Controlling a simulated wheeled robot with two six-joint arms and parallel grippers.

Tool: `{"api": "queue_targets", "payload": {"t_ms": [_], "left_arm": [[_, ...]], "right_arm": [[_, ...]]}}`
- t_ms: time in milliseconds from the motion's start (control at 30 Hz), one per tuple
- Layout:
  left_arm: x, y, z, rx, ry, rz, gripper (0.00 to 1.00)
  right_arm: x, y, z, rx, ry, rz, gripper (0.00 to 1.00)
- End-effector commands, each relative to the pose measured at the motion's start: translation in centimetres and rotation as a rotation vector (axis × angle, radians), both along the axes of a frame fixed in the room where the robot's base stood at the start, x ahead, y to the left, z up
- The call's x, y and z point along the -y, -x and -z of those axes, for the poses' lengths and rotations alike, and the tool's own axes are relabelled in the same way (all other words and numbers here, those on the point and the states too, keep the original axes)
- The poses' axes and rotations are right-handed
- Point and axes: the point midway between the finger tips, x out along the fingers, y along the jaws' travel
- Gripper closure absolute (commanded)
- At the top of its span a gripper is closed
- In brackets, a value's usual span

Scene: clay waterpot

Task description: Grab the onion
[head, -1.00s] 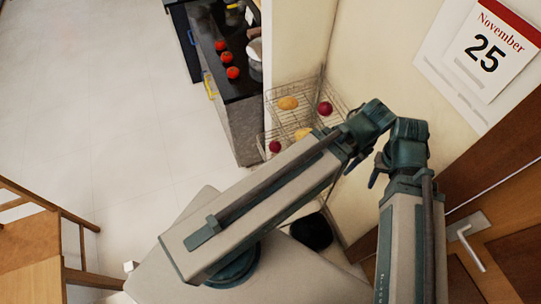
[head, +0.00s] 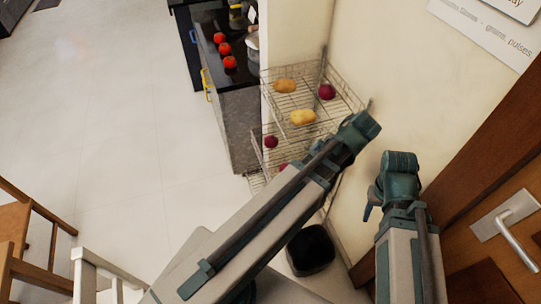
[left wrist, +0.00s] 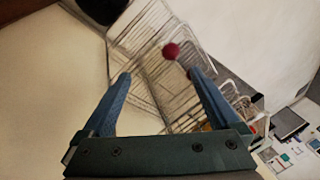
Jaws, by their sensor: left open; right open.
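Dark red, round onions sit in a tiered wire rack. One onion (head: 326,92) is on the upper tier at the right, another onion (head: 271,142) lower at the left, and a third (head: 283,167) partly behind my left arm. In the left wrist view an onion (left wrist: 170,51) shows beyond the fingertips, between the finger lines and apart from them. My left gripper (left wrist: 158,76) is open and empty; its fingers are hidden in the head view. My right gripper (head: 369,212) is to the right of the rack, away from the onions.
The wire rack (head: 277,72) also holds two yellow potatoes (head: 302,117). A counter with several tomatoes (head: 224,48) stands behind, left of the rack. A wall and a wooden door (head: 470,225) close off the right. A black bin (head: 310,250) is below.

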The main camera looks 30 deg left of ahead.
Motion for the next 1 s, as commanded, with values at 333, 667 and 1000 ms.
{"api": "queue_targets", "payload": {"t_ms": [333,667,1000], "left_arm": [[-7.0,-6.5,11.1,0.244,-0.143,-0.36,0.04],[-13.0,-10.8,17.6,0.499,-0.256,-0.653,0.04],[-19.6,-14.9,23.1,0.879,-0.36,-0.975,0.04]], "right_arm": [[0.1,0.0,13.3,0.001,0.003,-0.001,0.5],[0.1,-0.1,22.4,0.002,0.006,-0.002,0.5],[0.2,-0.1,32.0,0.002,0.007,-0.003,0.5]]}}
